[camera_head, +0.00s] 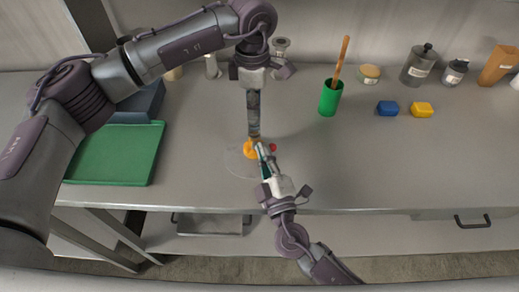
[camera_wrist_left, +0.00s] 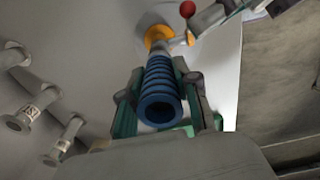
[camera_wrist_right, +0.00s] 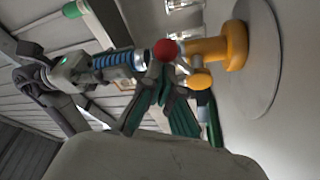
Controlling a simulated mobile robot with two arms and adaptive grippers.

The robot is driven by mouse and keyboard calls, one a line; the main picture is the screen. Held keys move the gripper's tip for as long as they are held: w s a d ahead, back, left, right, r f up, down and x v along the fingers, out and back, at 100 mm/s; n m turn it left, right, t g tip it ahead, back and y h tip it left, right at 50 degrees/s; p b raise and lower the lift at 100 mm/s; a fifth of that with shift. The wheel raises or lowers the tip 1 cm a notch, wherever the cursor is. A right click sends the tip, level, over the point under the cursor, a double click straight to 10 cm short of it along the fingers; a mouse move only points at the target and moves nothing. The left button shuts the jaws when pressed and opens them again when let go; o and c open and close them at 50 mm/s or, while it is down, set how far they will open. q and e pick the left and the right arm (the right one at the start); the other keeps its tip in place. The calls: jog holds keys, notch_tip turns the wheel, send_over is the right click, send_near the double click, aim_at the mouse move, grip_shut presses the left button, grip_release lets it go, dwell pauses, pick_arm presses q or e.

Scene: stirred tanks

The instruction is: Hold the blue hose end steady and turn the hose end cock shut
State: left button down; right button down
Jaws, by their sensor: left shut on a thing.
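My left gripper (camera_head: 253,115) points down above the orange fitting and is shut on the ribbed blue hose end (camera_wrist_left: 160,95). The hose also shows in the right wrist view (camera_wrist_right: 117,63), in line with the orange fitting (camera_wrist_right: 232,45), which also shows in the head view (camera_head: 248,150). The cock has a red ball knob (camera_wrist_right: 165,50); the knob also shows in the head view (camera_head: 273,147). My right gripper (camera_head: 262,149) is low beside the fitting. Its fingertips (camera_wrist_right: 167,72) are close to the knob and lever; whether they touch or grip is unclear.
The orange fitting stands on a round pale plate (camera_wrist_right: 262,95) on the grey bench. A green cup (camera_head: 329,100) with a wooden handle, blue block (camera_head: 387,108) and yellow block (camera_head: 422,109) stand right. The front right bench area is clear.

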jog(key=shift+d+f, duration=0.4)
jog(key=shift+d, duration=0.1)
jog(key=shift+a+r, duration=0.1)
jog(key=s, duration=0.9)
jog(key=shift+s+r, duration=0.2)
jog(key=shift+r, duration=0.05)
